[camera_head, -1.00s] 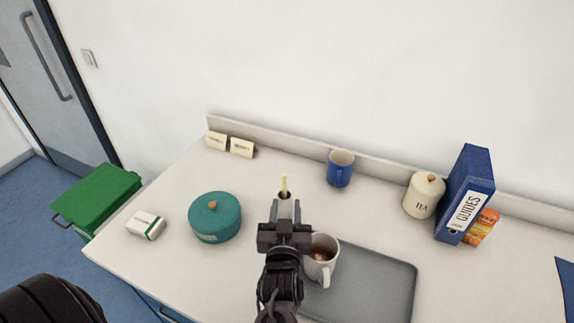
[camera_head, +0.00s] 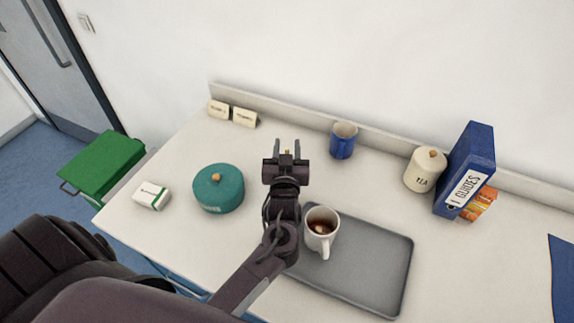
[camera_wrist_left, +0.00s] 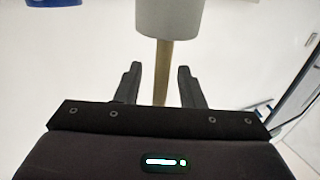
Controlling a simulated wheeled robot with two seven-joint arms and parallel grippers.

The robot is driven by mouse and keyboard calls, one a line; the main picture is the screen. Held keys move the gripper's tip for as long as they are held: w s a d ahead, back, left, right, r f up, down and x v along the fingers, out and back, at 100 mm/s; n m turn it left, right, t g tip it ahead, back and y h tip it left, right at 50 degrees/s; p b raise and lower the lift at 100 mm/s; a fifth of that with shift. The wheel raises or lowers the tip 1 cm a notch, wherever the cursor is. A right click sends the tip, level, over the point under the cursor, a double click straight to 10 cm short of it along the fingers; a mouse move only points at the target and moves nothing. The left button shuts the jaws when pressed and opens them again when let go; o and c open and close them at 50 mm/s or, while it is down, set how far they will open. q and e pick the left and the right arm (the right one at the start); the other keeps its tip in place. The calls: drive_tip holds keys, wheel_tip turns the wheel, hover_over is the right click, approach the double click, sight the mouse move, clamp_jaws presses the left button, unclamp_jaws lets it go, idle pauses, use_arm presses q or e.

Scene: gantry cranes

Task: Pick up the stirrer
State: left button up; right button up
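The stirrer is a thin tan stick. In the left wrist view the stirrer (camera_wrist_left: 162,72) runs from a pale grey cylindrical holder (camera_wrist_left: 169,17) down between my left fingers. My left gripper (camera_wrist_left: 159,82) is open, with one finger on each side of the stick and a gap on both sides. In the head view my left gripper (camera_head: 287,147) points toward the wall, above the counter. It hides the holder and most of the stirrer there. My right gripper is not in view.
A white mug (camera_head: 320,232) of brown drink stands on a grey tray (camera_head: 375,262) right of my left arm. A teal pot (camera_head: 218,189) stands left. A blue mug (camera_head: 343,140), tea jar (camera_head: 425,170) and blue binder (camera_head: 467,165) stand along the back.

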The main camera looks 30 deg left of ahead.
use_arm(q)
clamp_jaws()
drive_tip(key=shift+r, duration=0.15)
